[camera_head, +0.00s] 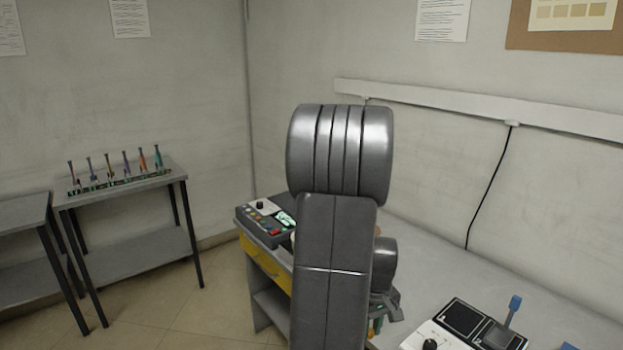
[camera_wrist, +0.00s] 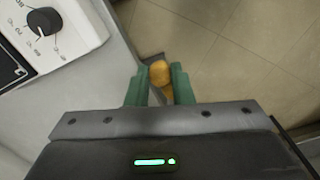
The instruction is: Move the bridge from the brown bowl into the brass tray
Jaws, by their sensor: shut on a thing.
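In the wrist view my gripper (camera_wrist: 159,84) is shut, with its two green fingers on either side of a small orange-yellow piece, the bridge (camera_wrist: 160,72). The piece shows at the fingertips, above the bench edge and the tiled floor. In the head view my own arm covers most of the gripper, and only a little green and orange shows low beside the arm. I cannot make out the brown bowl or the brass tray in either view.
A grey bench (camera_head: 440,260) runs along the right wall. A control box (camera_head: 265,222) stands at its far end and a dial unit (camera_head: 465,325) at front right; a dial box (camera_wrist: 50,35) shows at upper left in the wrist view. A rack of coloured tools (camera_head: 118,180) stands on a side table.

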